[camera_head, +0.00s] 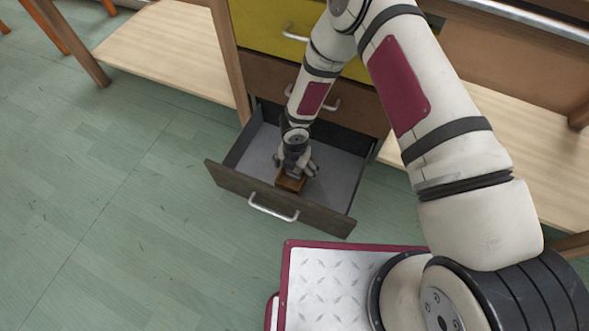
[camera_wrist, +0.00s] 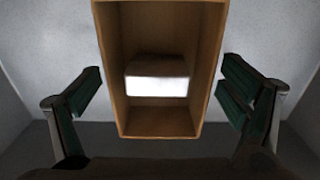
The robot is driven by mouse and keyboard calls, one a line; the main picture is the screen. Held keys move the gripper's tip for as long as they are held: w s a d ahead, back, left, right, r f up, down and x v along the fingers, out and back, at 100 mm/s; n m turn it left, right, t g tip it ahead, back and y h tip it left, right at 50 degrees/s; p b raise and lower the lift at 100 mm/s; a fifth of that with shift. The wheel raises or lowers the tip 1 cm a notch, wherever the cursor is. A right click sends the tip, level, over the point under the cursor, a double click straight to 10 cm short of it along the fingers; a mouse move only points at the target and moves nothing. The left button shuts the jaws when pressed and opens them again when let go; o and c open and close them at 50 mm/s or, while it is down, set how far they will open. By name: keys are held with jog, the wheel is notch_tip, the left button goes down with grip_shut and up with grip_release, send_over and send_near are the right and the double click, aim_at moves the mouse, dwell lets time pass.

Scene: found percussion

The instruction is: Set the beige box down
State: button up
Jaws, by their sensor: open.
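The beige box (camera_head: 290,184) shows as a tan-brown wooden box inside the open bottom drawer (camera_head: 232,181) in the head view. In the wrist view the box (camera_wrist: 113,75) is open towards the camera, with a pale block (camera_wrist: 157,84) inside it. It appears to rest on the grey drawer floor. My gripper (camera_head: 298,165) is down in the drawer over the box. In the wrist view the fingers of my gripper (camera_wrist: 160,92) stand wide on either side of the box, with a visible gap at each side. My gripper partly hides the box in the head view.
The drawer floor around the box is clear. Drawer walls rise close on all sides. Above are a shut brown drawer (camera_head: 262,75) and a yellow drawer (camera_head: 265,22) with metal handles. Wooden shelves (camera_head: 170,50) flank the cabinet. The green floor at left is open.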

notch_tip(320, 180, up, 12)
jog(key=p, duration=0.5)
jog(key=shift+r, duration=0.1)
